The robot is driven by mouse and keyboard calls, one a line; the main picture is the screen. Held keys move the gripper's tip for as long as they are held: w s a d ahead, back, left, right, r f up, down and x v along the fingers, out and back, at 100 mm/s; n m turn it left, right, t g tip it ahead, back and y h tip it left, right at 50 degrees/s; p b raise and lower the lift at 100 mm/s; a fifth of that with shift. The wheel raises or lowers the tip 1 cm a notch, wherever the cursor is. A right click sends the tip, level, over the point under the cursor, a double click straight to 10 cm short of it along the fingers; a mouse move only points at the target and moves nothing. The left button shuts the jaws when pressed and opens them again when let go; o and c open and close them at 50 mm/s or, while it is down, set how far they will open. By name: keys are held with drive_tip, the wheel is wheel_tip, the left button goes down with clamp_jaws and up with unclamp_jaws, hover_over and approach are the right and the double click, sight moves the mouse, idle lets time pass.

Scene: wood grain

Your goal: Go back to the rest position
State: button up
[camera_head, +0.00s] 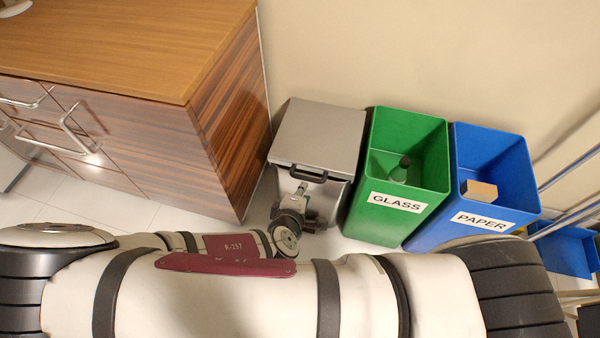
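My arm stretches across the bottom of the head view, its pale links with dark bands filling the foreground. The small end of the arm, with my gripper (302,190), shows beyond these links, in front of the grey lidded bin (318,135). It is small and partly covered by my own arm, so I cannot tell whether the fingers are open or shut. I see no object held in it.
A green GLASS bin (432,150) holds a green bottle (401,170). A blue PAPER bin (515,165) holds a brown box (479,190). A wooden cabinet (225,125) with drawers stands at left. Poles and a blue container (568,252) are at right.

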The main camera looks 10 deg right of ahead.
drive_tip(key=s+a+r+m+g+y, duration=0.2)
drive_tip(key=a+r+m+g, duration=0.15)
drive_tip(key=r+g, duration=0.2)
drive_tip(key=s+a+r+m+g+y, duration=0.25)
drive_tip(key=r+m+g, duration=0.2)
drive_tip(key=r, duration=0.25)
drive_tip(key=s+d+r+m+y, duration=0.1)
drive_tip(key=d+r, duration=0.1)
drive_tip(key=r, duration=0.5)
drive_tip(key=s+d+r+m+y, duration=0.1)
drive_tip(key=d+r, duration=0.1)
drive_tip(key=r, duration=0.5)
drive_tip(key=s+d+r+m+h, duration=0.2)
drive_tip(key=s+d+r+m, duration=0.2)
drive_tip(key=s+d+r, duration=1.1)
wheel_tip(320, 180, up, 23)
drive_tip(key=s+t+p, duration=0.1)
drive_tip(key=t+p, duration=0.3)
drive_tip(key=p, duration=1.8)
drive_tip(key=shift+d+r+n, duration=0.2)
drive_tip(key=shift+d+n, duration=0.05)
drive_tip(key=shift+n, duration=0.05)
